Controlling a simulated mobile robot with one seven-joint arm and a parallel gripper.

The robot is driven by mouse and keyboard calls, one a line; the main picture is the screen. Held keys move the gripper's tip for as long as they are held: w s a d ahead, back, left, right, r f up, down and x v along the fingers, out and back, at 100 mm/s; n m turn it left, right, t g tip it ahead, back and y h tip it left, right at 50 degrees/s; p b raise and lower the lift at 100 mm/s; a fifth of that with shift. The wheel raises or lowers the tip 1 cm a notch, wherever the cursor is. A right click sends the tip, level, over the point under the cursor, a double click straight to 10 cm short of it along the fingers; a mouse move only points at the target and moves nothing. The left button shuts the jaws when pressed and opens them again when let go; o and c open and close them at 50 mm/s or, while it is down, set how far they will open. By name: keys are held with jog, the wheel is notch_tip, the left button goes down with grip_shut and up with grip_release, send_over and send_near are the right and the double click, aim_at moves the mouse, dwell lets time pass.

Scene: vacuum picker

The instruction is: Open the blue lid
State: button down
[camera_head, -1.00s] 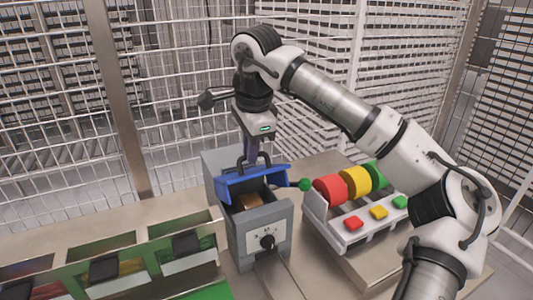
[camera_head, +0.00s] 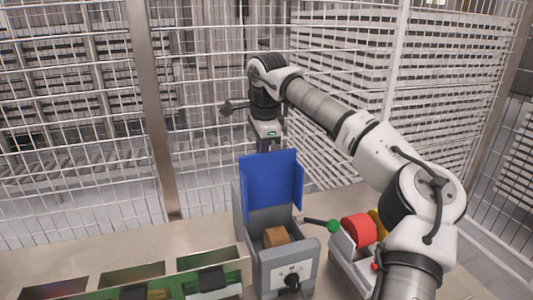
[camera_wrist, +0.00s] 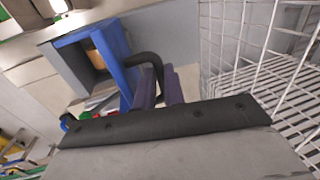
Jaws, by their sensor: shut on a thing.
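The blue lid (camera_head: 271,180) stands about upright at the back of the grey box (camera_head: 290,248), its inner face toward the head camera. The box is open and a brown block (camera_head: 276,236) shows inside. In the wrist view the lid (camera_wrist: 122,72) carries a black curved handle (camera_wrist: 148,58). My gripper (camera_wrist: 160,84) is shut on this handle, with its purple fingers close beside the lid. In the head view the lid hides the fingers and the handle; only my wrist shows above it.
A green-knobbed lever (camera_head: 333,226) sticks out right of the box, near a red disc (camera_head: 358,229). Bins with open compartments (camera_head: 130,275) stand at the front left. A wire mesh fence (camera_head: 200,130) rises close behind the table.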

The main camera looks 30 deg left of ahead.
jog(key=shift+w+a+f, duration=0.55)
jog(key=shift+w+a, duration=0.15)
jog(key=shift+a, duration=0.05)
jog(key=c, duration=1.5)
grip_release()
jog(key=shift+w+a, duration=0.2)
jog(key=shift+d+r, duration=0.1)
jog(key=r, duration=0.4)
jog(key=s+d+r, duration=0.1)
jog(key=r, duration=0.4)
jog(key=s+r+b, duration=0.1)
jog(key=r, duration=0.3)
jog(key=shift+d+r, duration=0.2)
jog(key=shift+d, duration=0.2)
